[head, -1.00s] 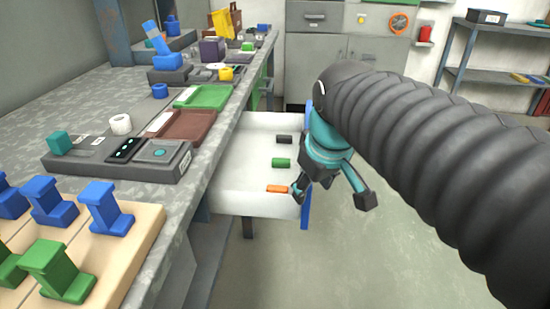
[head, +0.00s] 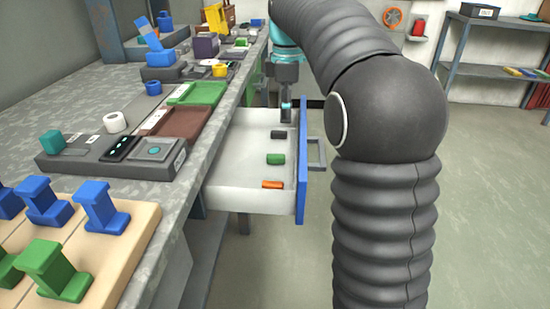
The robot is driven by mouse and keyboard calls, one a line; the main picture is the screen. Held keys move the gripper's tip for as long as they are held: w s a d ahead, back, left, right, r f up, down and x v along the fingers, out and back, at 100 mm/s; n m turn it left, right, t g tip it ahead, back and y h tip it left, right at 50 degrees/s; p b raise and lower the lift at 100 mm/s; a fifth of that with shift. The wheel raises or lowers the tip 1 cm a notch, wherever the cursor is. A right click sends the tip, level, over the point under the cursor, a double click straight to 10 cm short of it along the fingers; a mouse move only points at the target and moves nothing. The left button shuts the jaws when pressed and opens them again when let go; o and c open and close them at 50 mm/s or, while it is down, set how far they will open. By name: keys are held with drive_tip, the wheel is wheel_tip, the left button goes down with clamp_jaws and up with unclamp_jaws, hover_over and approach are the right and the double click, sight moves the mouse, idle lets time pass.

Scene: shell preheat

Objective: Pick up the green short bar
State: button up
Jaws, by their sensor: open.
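The green short bar (head: 275,159) lies on the floor of the open white drawer (head: 235,186), between a dark bar (head: 278,134) and an orange bar (head: 272,185). Nothing covers it in the head view. My gripper (head: 286,116) points down over the far part of the drawer, beyond the green bar and close to the dark bar. It is open, seen edge-on, and apart from the green bar. Its exact height above the drawer floor is hard to tell.
The drawer has a blue front (head: 303,165) with a grey handle (head: 317,154). The workbench (head: 195,185) edge runs along the drawer's left side. A brown tray (head: 180,131) and a green tray (head: 196,94) lie on the bench.

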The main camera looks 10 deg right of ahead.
sight(276, 159)
wheel_tip(276, 159, down, 13)
drive_tip(key=shift+d+f+b, duration=0.15)
drive_tip(key=shift+f+b, duration=0.05)
drive_tip(key=shift+b, duration=0.65)
clamp_jaws()
